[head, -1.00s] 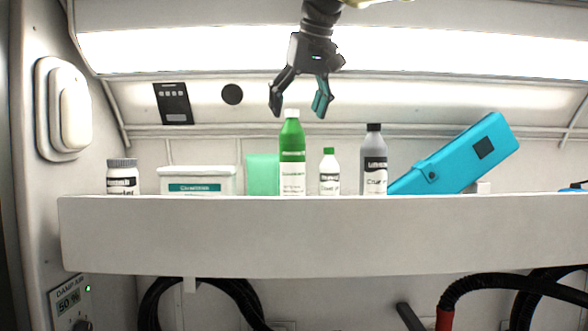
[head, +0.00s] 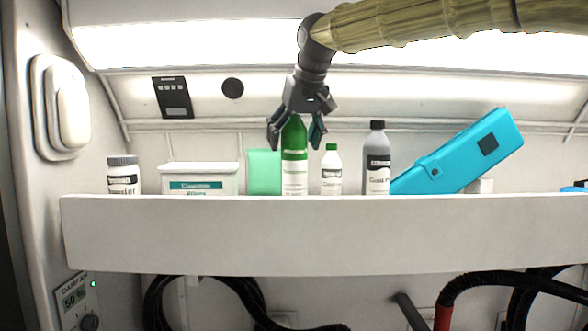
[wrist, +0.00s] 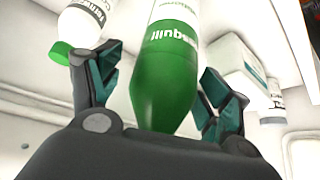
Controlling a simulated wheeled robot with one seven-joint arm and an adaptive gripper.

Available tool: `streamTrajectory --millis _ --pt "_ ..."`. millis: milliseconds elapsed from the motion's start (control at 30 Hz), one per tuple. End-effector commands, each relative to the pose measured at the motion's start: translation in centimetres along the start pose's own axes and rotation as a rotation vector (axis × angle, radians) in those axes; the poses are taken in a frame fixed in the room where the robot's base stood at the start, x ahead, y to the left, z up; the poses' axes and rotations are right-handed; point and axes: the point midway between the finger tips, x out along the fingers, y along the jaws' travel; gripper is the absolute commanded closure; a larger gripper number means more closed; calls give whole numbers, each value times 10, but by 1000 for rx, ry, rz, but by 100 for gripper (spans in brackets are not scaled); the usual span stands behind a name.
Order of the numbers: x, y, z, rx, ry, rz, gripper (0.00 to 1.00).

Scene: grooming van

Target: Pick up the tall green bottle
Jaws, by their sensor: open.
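The tall green bottle (head: 294,160) stands upright on the shelf, with a green upper part and a white label. My gripper (head: 294,138) is above it and open, pointing down, with one finger on each side of the bottle's upper part. In the wrist view, the green bottle (wrist: 165,75) lies between the two open fingers (wrist: 160,95), with gaps visible on both sides. A small white bottle with a green cap (head: 331,170) stands close to its right; it also shows in the wrist view (wrist: 85,22).
The shelf (head: 300,235) has a raised front lip. Left of the green bottle are a mint-green block (head: 263,172), a white tub (head: 200,178) and a white jar (head: 123,176). To the right are a grey bottle (head: 377,160) and a tilted blue case (head: 460,155).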

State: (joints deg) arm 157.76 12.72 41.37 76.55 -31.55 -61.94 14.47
Motion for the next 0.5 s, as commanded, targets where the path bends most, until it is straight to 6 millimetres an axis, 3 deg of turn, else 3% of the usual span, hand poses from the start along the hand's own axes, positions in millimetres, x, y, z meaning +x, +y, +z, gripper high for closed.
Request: streamTrajectory --millis 67,500 --pt "-1 0 0 0 2 0 22" --pt "0 0 0 -1 -1 1 100"
